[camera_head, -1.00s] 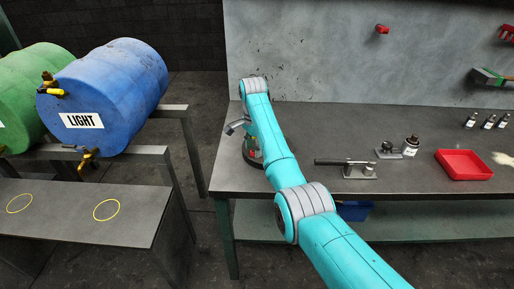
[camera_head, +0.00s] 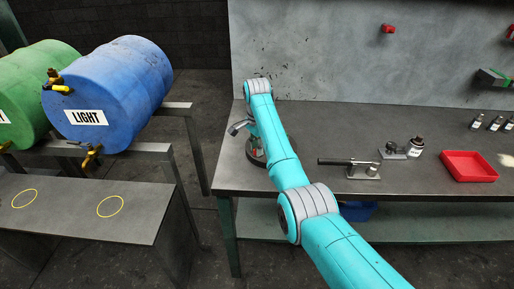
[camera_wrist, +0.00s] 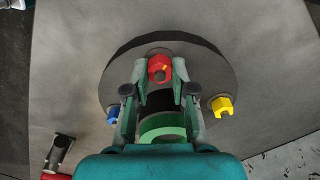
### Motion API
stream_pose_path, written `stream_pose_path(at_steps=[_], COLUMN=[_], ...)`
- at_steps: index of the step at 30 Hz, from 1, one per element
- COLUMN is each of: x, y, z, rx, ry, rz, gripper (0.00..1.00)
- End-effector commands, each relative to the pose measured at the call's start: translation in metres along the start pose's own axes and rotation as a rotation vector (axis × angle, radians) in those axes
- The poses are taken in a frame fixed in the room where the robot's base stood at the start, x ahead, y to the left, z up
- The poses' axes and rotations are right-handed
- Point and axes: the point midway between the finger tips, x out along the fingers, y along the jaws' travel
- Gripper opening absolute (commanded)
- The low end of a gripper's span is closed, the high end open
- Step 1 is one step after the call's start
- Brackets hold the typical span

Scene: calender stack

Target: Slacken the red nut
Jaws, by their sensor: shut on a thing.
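In the wrist view the red nut (camera_wrist: 159,66) sits near the far edge of a round dark disc (camera_wrist: 208,68). My gripper (camera_wrist: 160,74) reaches over the disc, with its green fingers on the left and right of the red nut, shut on it. A blue nut (camera_wrist: 113,114) is on the left of the disc and a yellow nut (camera_wrist: 222,105) on the right. A green ring (camera_wrist: 162,129) shows between my fingers, partly hidden by my gripper. In the head view my arm hides most of the disc and the nuts.
The disc stands at the left end of a grey workbench (camera_head: 330,125). Blue (camera_head: 115,95) and green (camera_head: 25,95) barrels lie on a rack at left.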

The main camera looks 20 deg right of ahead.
Motion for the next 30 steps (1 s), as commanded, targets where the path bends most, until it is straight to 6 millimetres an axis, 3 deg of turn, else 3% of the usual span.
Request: stream_pose_path(at_steps=[8, 30], x=[0.0001, 0.0003], y=[-0.0003, -0.0011], z=[0.0002, 0.0009], rx=[-0.168, -0.866], ry=[0.0, -0.001], rz=[0.0, 0.0], gripper=[0.0, 0.0])
